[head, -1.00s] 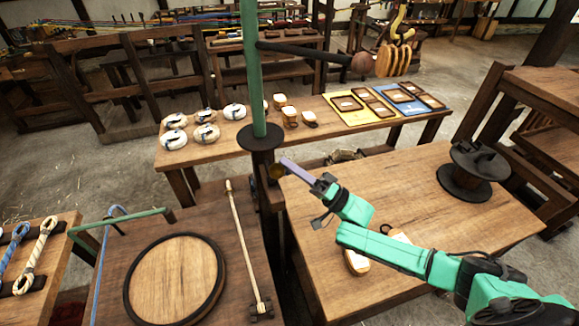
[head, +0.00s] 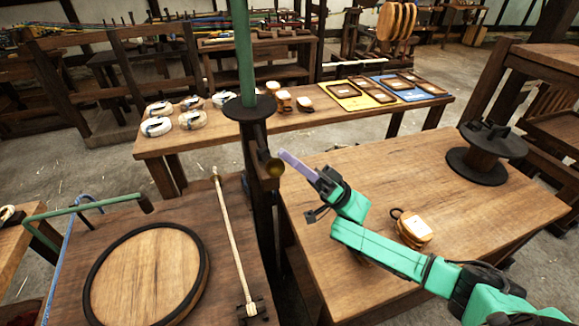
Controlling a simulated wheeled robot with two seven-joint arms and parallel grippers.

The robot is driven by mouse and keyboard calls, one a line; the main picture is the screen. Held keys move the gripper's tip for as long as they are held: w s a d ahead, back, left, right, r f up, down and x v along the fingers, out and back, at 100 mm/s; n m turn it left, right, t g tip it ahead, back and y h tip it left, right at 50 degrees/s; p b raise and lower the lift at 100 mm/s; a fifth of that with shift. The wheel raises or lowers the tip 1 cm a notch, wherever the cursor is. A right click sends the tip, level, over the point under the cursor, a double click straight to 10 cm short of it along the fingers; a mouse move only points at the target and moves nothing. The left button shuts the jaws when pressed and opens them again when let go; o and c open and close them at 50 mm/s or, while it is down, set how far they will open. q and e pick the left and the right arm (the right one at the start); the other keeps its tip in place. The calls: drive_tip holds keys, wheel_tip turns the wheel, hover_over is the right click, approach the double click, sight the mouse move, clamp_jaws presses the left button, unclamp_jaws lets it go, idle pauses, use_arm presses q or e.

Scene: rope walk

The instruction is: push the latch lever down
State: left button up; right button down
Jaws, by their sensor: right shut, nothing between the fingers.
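A dark post (head: 254,134) with a round plate carries a green pole (head: 240,55). A short dark part with a round, dull brass end (head: 275,167) projects from this post. It may be the latch lever, but I cannot tell for sure. My right gripper (head: 294,162) is shut and empty, with its lavender fingertips close to the right of the brass end. I cannot tell whether they touch it. My left gripper is not in view.
A right-hand table (head: 330,240) bears a dark spool (head: 487,152) and a pale wooden block (head: 413,230). The left table holds a round board (head: 147,285), a slim rod (head: 233,235) and a green bar (head: 85,213). A bench (head: 330,122) with coils and trays stands behind.

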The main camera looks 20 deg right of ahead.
drive_tip(key=shift+s+f+n+g, duration=0.1)
drive_tip(key=shift+f+n+g, duration=0.05)
drive_tip(key=shift+n+g, duration=0.3)
drive_tip(key=s+d+b, duration=0.3)
drive_tip(key=s+d, duration=0.1)
drive_tip(key=d, duration=0.8)
drive_tip(key=shift+f, duration=0.4)
drive_tip(key=shift+t, duration=0.25)
